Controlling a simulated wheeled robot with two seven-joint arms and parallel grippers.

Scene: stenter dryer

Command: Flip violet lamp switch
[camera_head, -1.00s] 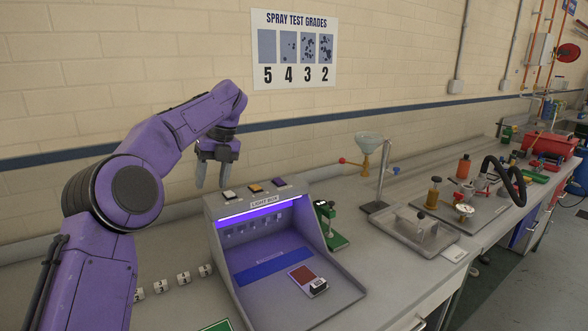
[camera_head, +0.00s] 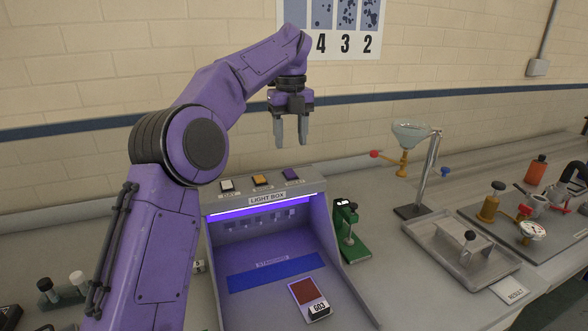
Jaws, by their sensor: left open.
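The light box (camera_head: 335,240) stands on the bench, its inside lit violet by a tube under its top edge. Three switches sit on its top: a white one (camera_head: 227,185), an amber one (camera_head: 261,180) and the violet switch (camera_head: 291,174) at the right. My left gripper (camera_head: 291,143) points down with its fingers apart and empty. In the picture it is just above the violet switch, with a gap between. My right gripper is out of view.
A sample card labelled 603 (camera_head: 309,297) and a blue strip (camera_head: 278,272) lie inside the box. A green device (camera_head: 349,236) stands close to its right side. Further right are a funnel stand (camera_head: 424,180) and a metal tray (camera_head: 462,252). Small bottles (camera_head: 60,290) stand at left.

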